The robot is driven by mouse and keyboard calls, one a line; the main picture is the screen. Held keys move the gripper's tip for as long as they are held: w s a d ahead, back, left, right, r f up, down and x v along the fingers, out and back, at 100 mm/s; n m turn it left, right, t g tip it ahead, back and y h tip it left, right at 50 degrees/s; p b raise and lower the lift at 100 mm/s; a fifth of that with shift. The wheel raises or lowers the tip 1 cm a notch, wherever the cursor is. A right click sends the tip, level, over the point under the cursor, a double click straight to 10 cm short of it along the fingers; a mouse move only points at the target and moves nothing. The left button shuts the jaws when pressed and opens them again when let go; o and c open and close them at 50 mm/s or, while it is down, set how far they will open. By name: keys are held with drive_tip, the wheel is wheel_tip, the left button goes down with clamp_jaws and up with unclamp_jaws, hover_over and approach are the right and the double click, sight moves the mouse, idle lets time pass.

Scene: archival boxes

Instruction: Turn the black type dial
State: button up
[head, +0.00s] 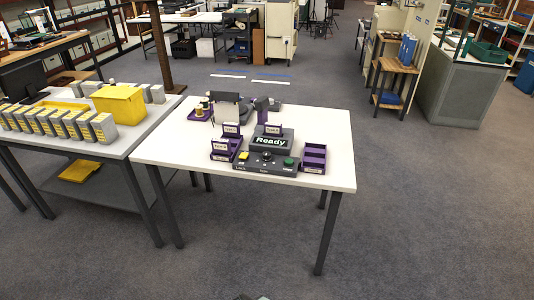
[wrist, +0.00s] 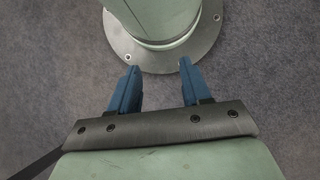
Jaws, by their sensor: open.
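The black type dial (head: 266,157) is a small dark knob on the grey control panel (head: 250,167) at the front of the white table in the head view. It lies between a yellow button (head: 243,155) and a green button (head: 289,162). A screen reading "Ready" (head: 271,142) stands just behind it. My gripper (wrist: 158,85) shows in the wrist view with its two blue fingers apart and nothing between them. It points down at the carpet and my own base, away from the table. The dial is not in the wrist view.
Purple trays (head: 314,158) flank the panel, with labelled holders at its left. The white table (head: 185,150) has bare room at left and right. A second table at left holds a yellow bin (head: 119,104) and several grey boxes. Open carpet (head: 420,210) lies in front and right.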

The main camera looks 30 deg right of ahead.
drive_tip(key=w+d+r+t, duration=0.1)
drive_tip(key=w+d+r, duration=0.15)
drive_tip(key=w, duration=0.75)
drive_tip(key=w+d+r+t, duration=0.15)
drive_tip(key=w+r, duration=0.25)
drive_tip(key=w, duration=0.5)
drive_tip(key=w+d+r+t+y, duration=0.1)
drive_tip(key=w+d+r, duration=0.3)
drive_tip(key=w+r, duration=0.3)
drive_tip(key=w+d+r+t, duration=0.1)
drive_tip(key=w+d+r, duration=0.2)
drive_tip(key=w+r, duration=0.45)
wheel_tip(320, 180, up, 35)
drive_tip(key=n+t+h, duration=0.1)
drive_tip(key=n+t, duration=0.1)
drive_tip(key=n, duration=0.1)
hover_over(267, 153)
wheel_tip(267, 153, down, 14)
drive_tip(key=shift+a, duration=0.1)
drive_tip(key=c, duration=0.8)
